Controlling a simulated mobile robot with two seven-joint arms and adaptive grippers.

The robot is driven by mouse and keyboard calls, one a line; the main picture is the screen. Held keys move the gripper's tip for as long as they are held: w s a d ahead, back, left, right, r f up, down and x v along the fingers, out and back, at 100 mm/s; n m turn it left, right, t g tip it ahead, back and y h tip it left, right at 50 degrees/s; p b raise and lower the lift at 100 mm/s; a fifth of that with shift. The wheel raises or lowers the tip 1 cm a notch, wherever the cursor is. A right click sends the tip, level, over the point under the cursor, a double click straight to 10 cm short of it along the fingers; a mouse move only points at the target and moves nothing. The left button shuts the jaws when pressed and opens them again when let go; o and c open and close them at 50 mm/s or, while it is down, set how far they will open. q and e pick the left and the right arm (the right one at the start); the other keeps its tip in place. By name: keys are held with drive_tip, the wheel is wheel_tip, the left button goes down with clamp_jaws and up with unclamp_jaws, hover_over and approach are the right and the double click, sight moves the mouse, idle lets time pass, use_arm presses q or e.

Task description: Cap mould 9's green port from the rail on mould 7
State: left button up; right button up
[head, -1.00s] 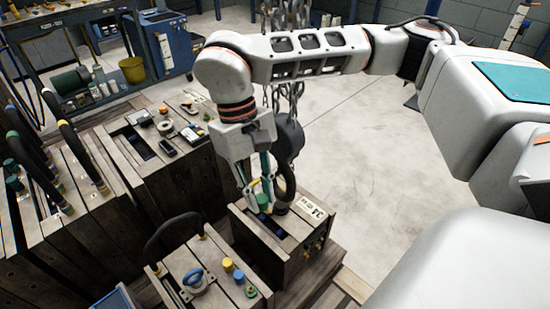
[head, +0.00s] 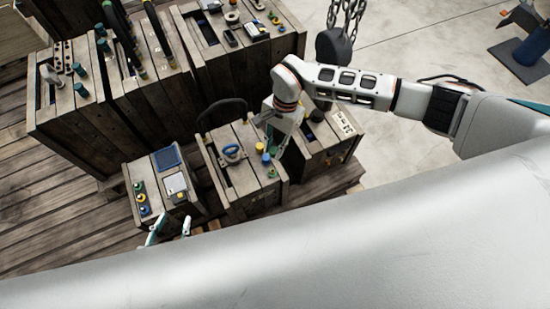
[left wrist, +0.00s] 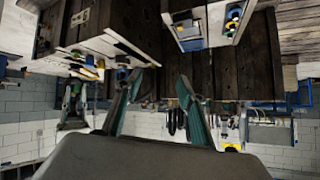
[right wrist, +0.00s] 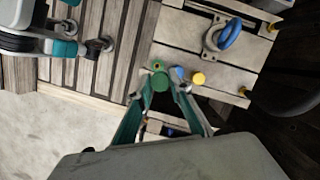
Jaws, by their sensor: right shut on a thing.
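My right gripper (head: 276,150) is shut on a green cap (right wrist: 160,82), which shows between its fingertips in the right wrist view. It is over the edge of the middle mould (head: 237,187), which carries a blue ring handle (head: 232,152), yellow cap (head: 261,147) and blue cap (right wrist: 178,73). A small green port (head: 272,172) sits near that mould's front corner; it shows just beyond the held cap in the right wrist view (right wrist: 157,65). The mould to the right (head: 325,150) has a label; I cannot read its number. My left gripper (head: 170,228) is open and empty.
A small mould (head: 155,205) with coloured caps and a blue panel stands left of the middle one. Tall wooden moulds (head: 100,120) with dark hoses stand behind. A black hook block (head: 334,46) hangs on chains.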

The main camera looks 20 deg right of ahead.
sight(274, 154)
drive_tip(key=shift+s+a+f+m, duration=0.25)
drive_tip(key=shift+s+f, duration=0.2)
drive_tip(key=shift+f, duration=0.2)
drive_tip(key=shift+s+a+f+m, duration=0.2)
drive_tip(key=shift+s+f, duration=0.25)
drive_tip(key=shift+f, duration=0.15)
drive_tip(key=shift+s+f, duration=0.1)
drive_tip(key=shift+f, duration=0.5)
wheel_tip(274, 154, down, 2)
drive_tip(key=shift+f+b, duration=0.1)
drive_tip(key=shift+b, duration=0.6)
drive_tip(key=shift+f, duration=0.3)
drive_tip(key=shift+f+b, duration=0.5)
use_arm(q)
drive_tip(key=shift+w+f, duration=0.1)
drive_tip(key=shift+f, duration=0.3)
drive_tip(key=shift+f, duration=0.1)
use_arm(e)
drive_tip(key=shift+f, duration=0.3)
